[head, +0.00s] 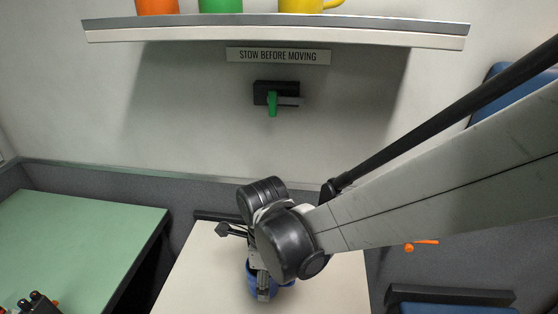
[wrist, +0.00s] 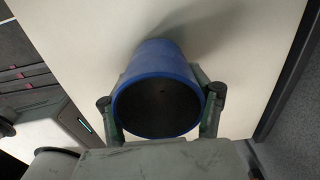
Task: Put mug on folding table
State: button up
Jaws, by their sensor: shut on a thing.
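The blue mug (head: 285,291) is at the bottom centre of the head view, mostly hidden behind my arm and gripper. In the wrist view the mug (wrist: 180,62) shows its round dark end towards the camera. My gripper (wrist: 160,98) is shut on it, with one finger on each side. The pale folding table (head: 195,262) lies below the mug; its bare top fills much of the wrist view (wrist: 255,50). A shadow falls on the top beside the mug. I cannot tell whether the mug touches the table.
A wall shelf (head: 280,31) above holds orange (head: 157,6), green (head: 220,6) and yellow (head: 300,6) mugs. A green latch (head: 272,103) is on the wall. A green-topped table (head: 75,245) stands left, across a dark gap. Blue seats (head: 455,308) are at right. The pale top's left part is clear.

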jog(key=shift+f, duration=0.75)
jog(key=shift+f, duration=0.1)
jog(key=o, duration=1.5)
notch_tip(320, 180, up, 12)
jog(key=p, duration=0.3)
jog(key=s+d+r+n+t, duration=0.1)
jog(key=d+r+n+t, duration=0.1)
jog(key=d+n, duration=0.4)
jog(key=s+d+r+n+t, duration=0.1)
jog(key=d+r+n+t, duration=0.1)
jog(key=d+n, duration=0.4)
jog(key=s+d+r+n+t, duration=0.2)
jog(key=d+n, duration=0.5)
jog(key=d, duration=0.5)
jog(key=shift+d+r+t, duration=0.2)
jog(key=shift+r+t, duration=0.4)
jog(key=shift+r, duration=0.45)
